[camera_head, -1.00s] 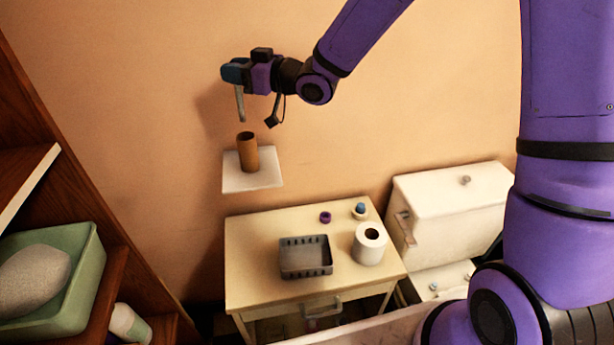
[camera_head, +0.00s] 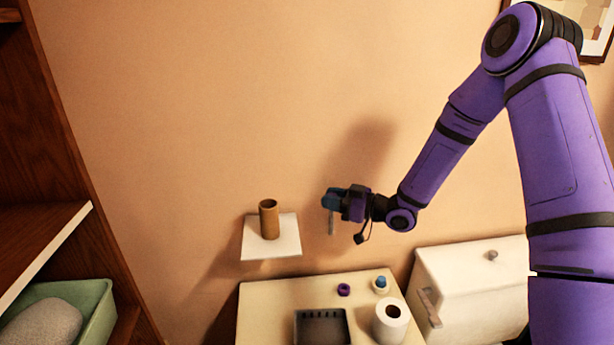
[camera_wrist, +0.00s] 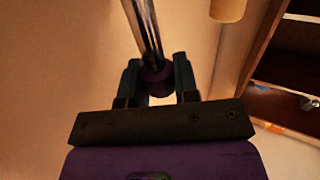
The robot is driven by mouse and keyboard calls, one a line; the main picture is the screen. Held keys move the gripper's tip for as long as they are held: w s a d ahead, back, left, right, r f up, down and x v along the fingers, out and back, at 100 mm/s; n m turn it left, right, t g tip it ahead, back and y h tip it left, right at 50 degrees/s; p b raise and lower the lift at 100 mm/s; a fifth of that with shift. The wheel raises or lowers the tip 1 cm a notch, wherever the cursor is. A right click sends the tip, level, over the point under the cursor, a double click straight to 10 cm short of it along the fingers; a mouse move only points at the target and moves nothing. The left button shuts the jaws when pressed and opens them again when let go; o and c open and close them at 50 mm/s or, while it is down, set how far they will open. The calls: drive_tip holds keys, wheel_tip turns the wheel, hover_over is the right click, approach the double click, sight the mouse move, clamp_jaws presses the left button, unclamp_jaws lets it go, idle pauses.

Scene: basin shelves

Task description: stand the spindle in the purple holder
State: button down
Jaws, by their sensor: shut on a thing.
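My gripper (camera_head: 331,200) is shut on the spindle (camera_head: 331,223), a thin shiny rod that hangs down from the jaws, roughly upright, in mid-air. In the wrist view the spindle (camera_wrist: 146,28) shows a metallic shaft with a dark purple end between the fingers of my gripper (camera_wrist: 156,82). The purple holder (camera_head: 344,290) is a small ring-like piece on the cream table, below the gripper and slightly right of it in the head view. The spindle is clear of the holder, and nothing is seen standing in it.
A brown tube (camera_head: 268,222) stands on a white wall shelf (camera_head: 286,246), left of my gripper. The cream table (camera_head: 270,300) holds a grey basket (camera_head: 322,316), a white roll (camera_head: 390,321) and a small blue-topped item (camera_head: 381,283). A white cistern (camera_head: 470,270) stands right.

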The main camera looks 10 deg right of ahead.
drive_tip(key=s+d+f, duration=0.2)
drive_tip(key=d+f, duration=0.3)
drive_tip(key=shift+s+f, duration=0.15)
drive_tip(key=shift+f, duration=0.1)
drive_tip(key=shift+f, duration=2.85)
wheel_tip(320, 180, down, 8)
drive_tip(key=shift+r, duration=0.25)
idle(3.8)
